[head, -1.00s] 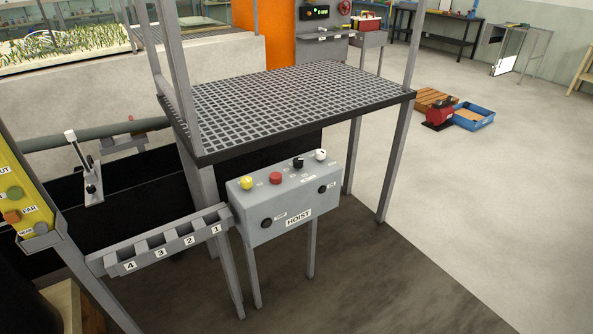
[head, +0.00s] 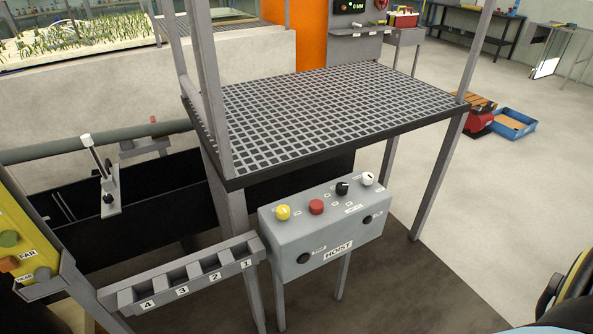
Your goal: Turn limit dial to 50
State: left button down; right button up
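The grey hoist box (head: 330,235), labelled HOIST, stands on legs at the grating platform's near side. On its top are a yellow button (head: 283,212), a red button (head: 316,207), a black knob (head: 342,188) and a white knob (head: 368,178). Its front face carries a black round control at the left (head: 303,258) and another at the right (head: 367,219). The small labels are too small to read, so I cannot tell which control is the limit dial or where it points. Neither gripper is in view.
A grey rack (head: 190,279) with slots numbered 1 to 4 adjoins the box on the left. A yellow panel (head: 22,232) is at the left edge. The grating platform (head: 330,105) rises behind the box. A yellow and black shape (head: 573,285) is at lower right.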

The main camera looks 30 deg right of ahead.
aim_at(342, 188)
jog(key=z, duration=0.2)
jog(key=i, duration=0.85)
jog(key=z, duration=0.65)
